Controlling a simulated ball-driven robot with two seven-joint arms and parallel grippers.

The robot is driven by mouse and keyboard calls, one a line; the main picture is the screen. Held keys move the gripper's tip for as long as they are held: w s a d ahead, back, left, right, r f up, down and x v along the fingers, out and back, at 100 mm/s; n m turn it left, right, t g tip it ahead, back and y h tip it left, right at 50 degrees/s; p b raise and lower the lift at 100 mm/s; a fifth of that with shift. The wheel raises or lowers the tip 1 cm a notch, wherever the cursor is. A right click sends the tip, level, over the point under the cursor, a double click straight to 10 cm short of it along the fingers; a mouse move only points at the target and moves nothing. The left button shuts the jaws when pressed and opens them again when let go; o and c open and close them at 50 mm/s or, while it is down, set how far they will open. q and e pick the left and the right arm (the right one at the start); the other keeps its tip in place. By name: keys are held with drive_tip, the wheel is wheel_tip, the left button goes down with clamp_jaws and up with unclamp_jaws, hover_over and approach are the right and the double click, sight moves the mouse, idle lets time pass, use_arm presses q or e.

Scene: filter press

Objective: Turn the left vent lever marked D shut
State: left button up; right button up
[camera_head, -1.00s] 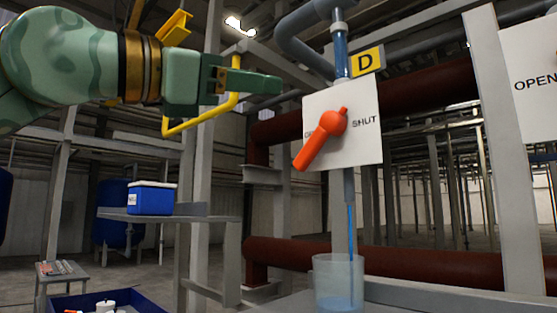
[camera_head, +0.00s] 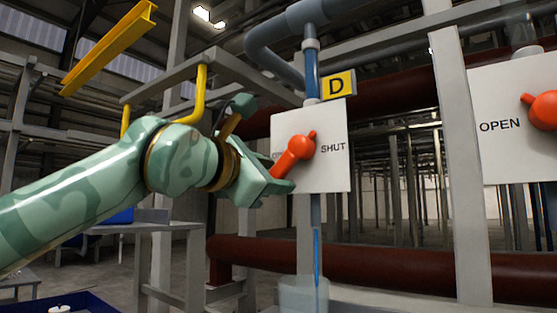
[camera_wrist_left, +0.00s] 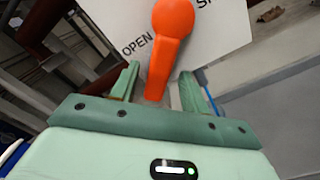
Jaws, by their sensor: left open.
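The red-orange vent lever (camera_head: 297,152) sits on a white plate (camera_head: 333,170) under a yellow D sign (camera_head: 337,84). Its handle slants down and left, on the OPEN side. SHUT is printed at the right. My left gripper (camera_head: 282,182) is at the handle's lower end. In the left wrist view, the lever (camera_wrist_left: 172,30) comes down between the two open fingers of my left gripper (camera_wrist_left: 160,72), with gaps visible on both sides. My right gripper is out of view.
Blue liquid (camera_head: 317,255) runs down below the plate into a clear beaker (camera_head: 303,292). A second plate (camera_head: 500,85) with another red lever (camera_head: 543,110) stands to the right, past a grey post (camera_head: 462,150). A yellow rail (camera_head: 200,92) is behind my left arm.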

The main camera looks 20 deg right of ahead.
use_arm(q)
drive_tip(key=shift+w+d+r, duration=0.15)
drive_tip(key=shift+w+d, duration=0.2)
drive_tip(key=shift+d, duration=0.1)
drive_tip(key=shift+w+d+f+p, duration=0.2)
drive_tip(key=shift+w+d+p, duration=0.1)
drive_tip(key=shift+w, duration=0.15)
clamp_jaws()
drive_tip(key=shift+a, duration=0.1)
